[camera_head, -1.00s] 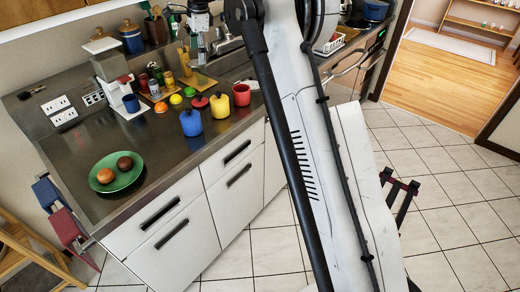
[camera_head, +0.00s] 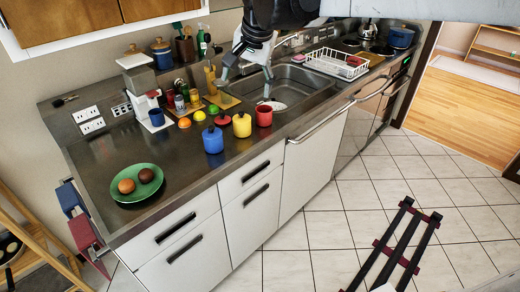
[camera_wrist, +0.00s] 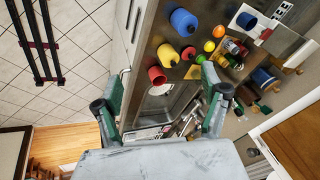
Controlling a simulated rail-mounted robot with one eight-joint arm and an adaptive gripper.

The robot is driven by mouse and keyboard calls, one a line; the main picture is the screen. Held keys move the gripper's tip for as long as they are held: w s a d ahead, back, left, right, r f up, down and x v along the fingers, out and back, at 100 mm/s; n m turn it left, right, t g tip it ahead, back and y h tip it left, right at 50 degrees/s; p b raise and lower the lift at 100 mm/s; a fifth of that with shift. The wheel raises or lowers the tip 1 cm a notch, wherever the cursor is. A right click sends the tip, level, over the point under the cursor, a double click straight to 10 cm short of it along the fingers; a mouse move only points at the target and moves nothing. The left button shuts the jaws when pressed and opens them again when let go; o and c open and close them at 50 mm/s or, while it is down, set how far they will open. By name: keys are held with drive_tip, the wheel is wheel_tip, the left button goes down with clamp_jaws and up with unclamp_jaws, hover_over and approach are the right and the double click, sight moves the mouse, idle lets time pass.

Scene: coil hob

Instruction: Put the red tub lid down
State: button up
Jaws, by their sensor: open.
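The red tub lid (camera_head: 222,119), with a dark knob, lies on the dark counter between the blue tub (camera_head: 212,140) and the yellow tub (camera_head: 242,125). In the wrist view the lid (camera_wrist: 188,53) shows beside the yellow tub (camera_wrist: 168,55). The red tub (camera_head: 264,115) stands to the right and looks uncovered; it also shows in the wrist view (camera_wrist: 157,75). The blue and yellow tubs have dark knobs on top. My gripper (camera_head: 244,86) is open and empty, above and behind the tubs near the sink, apart from the lid.
Jars and a coffee machine (camera_head: 142,88) stand farther left. The sink (camera_head: 295,88) and a dish rack (camera_head: 335,63) are to the right. A green plate (camera_head: 146,190) holds two round items; counter around it is clear.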

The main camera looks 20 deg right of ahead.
drive_tip(key=s+f+n+t, duration=0.1)
drive_tip(key=s+f+n, duration=0.3)
drive_tip(key=s, duration=0.7)
drive_tip(key=s+f+n+t, duration=0.1)
drive_tip(key=s+f+n, duration=0.2)
drive_tip(key=s+f, duration=0.5)
drive_tip(key=s, duration=0.3)
drive_tip(key=shift+s+n, duration=0.2)
drive_tip(key=shift+n, duration=0.2)
drive_tip(key=shift+f, duration=0.15)
